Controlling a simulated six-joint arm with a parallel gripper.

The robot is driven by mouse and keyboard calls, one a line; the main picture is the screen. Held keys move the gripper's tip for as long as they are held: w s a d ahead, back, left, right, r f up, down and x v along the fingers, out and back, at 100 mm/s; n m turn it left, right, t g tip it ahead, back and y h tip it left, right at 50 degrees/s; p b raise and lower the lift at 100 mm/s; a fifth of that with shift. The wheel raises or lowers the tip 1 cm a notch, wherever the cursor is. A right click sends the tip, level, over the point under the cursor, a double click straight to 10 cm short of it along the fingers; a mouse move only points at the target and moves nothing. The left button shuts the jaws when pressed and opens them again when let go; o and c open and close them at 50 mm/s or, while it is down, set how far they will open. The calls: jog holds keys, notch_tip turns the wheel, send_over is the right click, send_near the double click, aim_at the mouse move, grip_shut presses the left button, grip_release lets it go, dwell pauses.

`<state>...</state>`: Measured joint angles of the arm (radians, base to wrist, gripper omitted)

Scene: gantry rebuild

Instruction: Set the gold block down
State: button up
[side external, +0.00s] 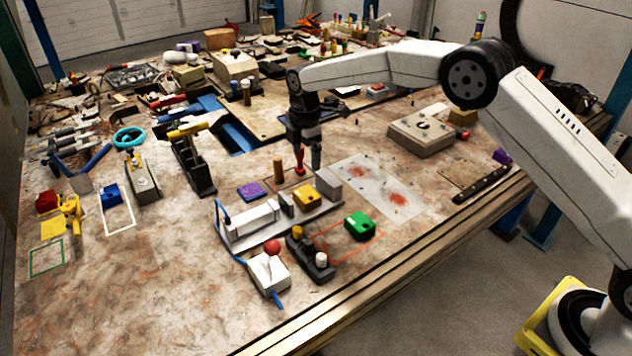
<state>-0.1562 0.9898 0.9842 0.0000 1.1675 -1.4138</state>
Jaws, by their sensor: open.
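A gold block (304,197) sits on the grey fixture (268,230) near the middle of the bench, between a grey upright piece on its left and a pale grey block on its right. My gripper (308,167) points down just behind and above the gold block in the picture. Its two fingers, one reddish and one dark teal, are apart, with nothing visible between them. I cannot tell exactly how far the fingertips are from the block.
A brown peg (278,171) and a purple square (250,191) are left of the gripper. A green block (359,225) lies in front right, by a red outline. A red-knobbed joystick box (268,273) stands in front. A stained white sheet (375,190) lies to the right. Clutter fills the back.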

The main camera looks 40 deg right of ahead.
jog(key=s+d+m+t, duration=0.1)
jog(key=s+d+m, duration=0.2)
jog(key=s+m, duration=0.3)
jog(key=s+d+m, duration=0.3)
jog(key=s+m, duration=0.3)
jog(key=s, duration=0.9)
jog(key=s+d+m+t, duration=0.1)
jog(key=s+d+m, duration=0.2)
jog(key=s+m, duration=0.3)
jog(key=s, duration=0.5)
jog(key=shift+d+r+t, duration=0.2)
jog(key=shift+r+t, duration=0.1)
jog(key=shift+r, duration=0.1)
jog(key=shift+w, duration=0.1)
